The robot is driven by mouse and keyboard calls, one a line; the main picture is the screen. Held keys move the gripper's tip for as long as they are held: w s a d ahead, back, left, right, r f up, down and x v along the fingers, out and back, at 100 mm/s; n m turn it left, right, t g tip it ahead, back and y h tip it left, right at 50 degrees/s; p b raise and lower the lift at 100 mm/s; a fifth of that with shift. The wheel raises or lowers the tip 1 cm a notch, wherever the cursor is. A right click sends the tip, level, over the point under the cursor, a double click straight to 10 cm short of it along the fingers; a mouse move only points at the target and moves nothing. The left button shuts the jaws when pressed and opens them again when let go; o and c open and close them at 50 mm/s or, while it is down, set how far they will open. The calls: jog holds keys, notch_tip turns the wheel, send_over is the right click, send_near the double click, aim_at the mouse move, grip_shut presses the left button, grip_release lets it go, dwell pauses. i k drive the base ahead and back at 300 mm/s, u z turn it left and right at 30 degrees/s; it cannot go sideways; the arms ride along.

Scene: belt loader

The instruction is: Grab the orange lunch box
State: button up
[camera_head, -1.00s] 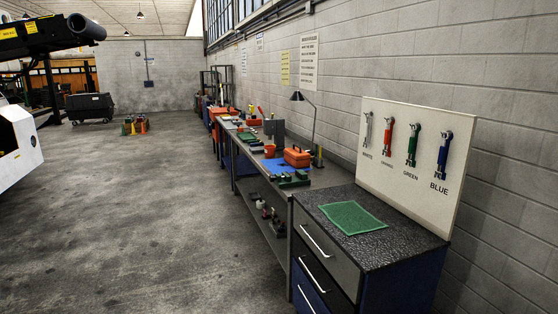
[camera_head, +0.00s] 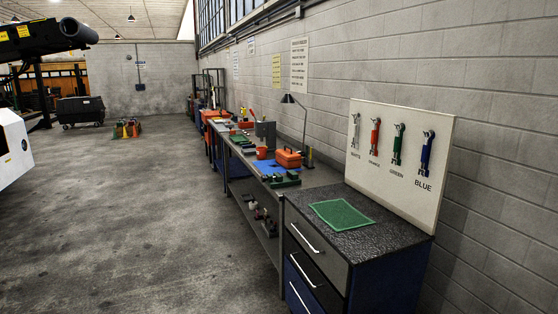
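The orange lunch box (camera_head: 289,159) sits upright on the long workbench along the right wall. It has a handle on top. My gripper does not show in this view.
A drawer cabinet (camera_head: 318,246) with a green cloth (camera_head: 341,214) stands nearest, at the bench's near end. A tool board (camera_head: 400,165) leans behind it. The floor (camera_head: 130,220) at left is open.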

aim_at(289, 159)
jog(key=z, duration=0.1)
jog(key=i, duration=0.95)
jog(key=u, duration=0.1)
